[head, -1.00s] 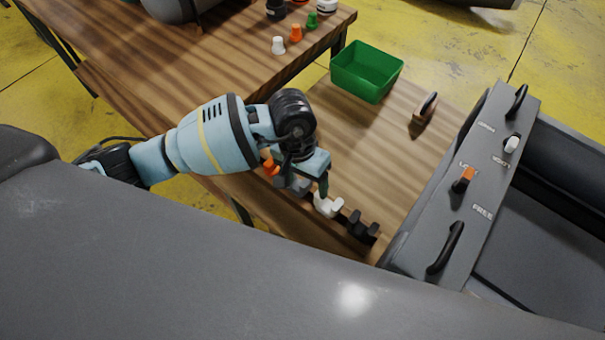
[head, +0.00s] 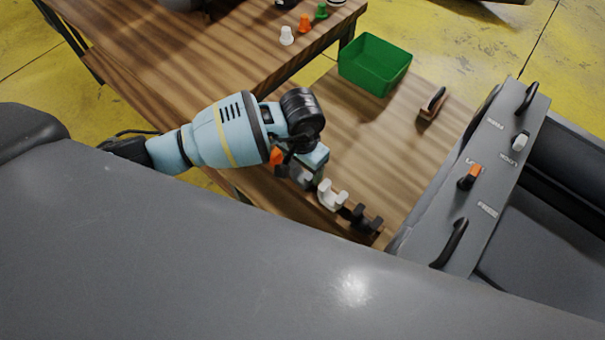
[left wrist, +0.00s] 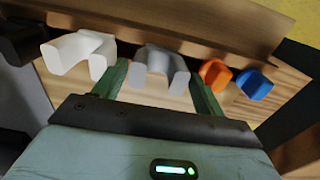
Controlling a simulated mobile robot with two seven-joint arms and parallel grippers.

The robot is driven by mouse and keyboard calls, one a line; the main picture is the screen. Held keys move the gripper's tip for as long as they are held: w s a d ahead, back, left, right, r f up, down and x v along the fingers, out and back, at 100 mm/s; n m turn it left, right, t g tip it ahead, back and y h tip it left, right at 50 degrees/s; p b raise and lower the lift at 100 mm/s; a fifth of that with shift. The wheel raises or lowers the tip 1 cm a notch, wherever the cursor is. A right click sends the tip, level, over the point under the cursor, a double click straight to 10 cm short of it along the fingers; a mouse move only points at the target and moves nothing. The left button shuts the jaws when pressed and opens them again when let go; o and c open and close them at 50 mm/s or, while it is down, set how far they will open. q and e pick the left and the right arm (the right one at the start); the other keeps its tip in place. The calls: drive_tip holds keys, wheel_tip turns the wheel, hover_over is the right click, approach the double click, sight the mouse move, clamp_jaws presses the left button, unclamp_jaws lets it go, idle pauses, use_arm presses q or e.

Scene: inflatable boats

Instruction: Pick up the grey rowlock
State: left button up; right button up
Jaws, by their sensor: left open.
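The grey rowlock (left wrist: 160,62) stands in a row of rowlocks along the edge of the wooden table. My left gripper (left wrist: 158,72) is open, with one green finger on each side of the grey rowlock in the left wrist view. Whether the fingers touch it I cannot tell. In the head view the gripper (head: 312,168) is over the row, and the grey rowlock (head: 303,178) is mostly hidden behind it. My right gripper is not in view.
A white rowlock (left wrist: 80,52) is close beside one finger. Orange (left wrist: 215,73) and blue (left wrist: 255,83) pieces are beside the other. Black rowlocks (head: 366,219) continue the row. A green bin (head: 375,66) and a wooden-backed brush (head: 433,103) stand farther back. A grey control panel (head: 485,180) borders the right.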

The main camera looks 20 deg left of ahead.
sight(303, 173)
use_arm(q)
drive_tip(key=shift+f, duration=1.6)
drive_tip(key=c, duration=0.8)
wheel_tip(303, 173, up, 11)
drive_tip(key=shift+r, duration=0.15)
drive_tip(key=shift+r+p, duration=0.1)
drive_tip(key=shift+p, duration=0.2)
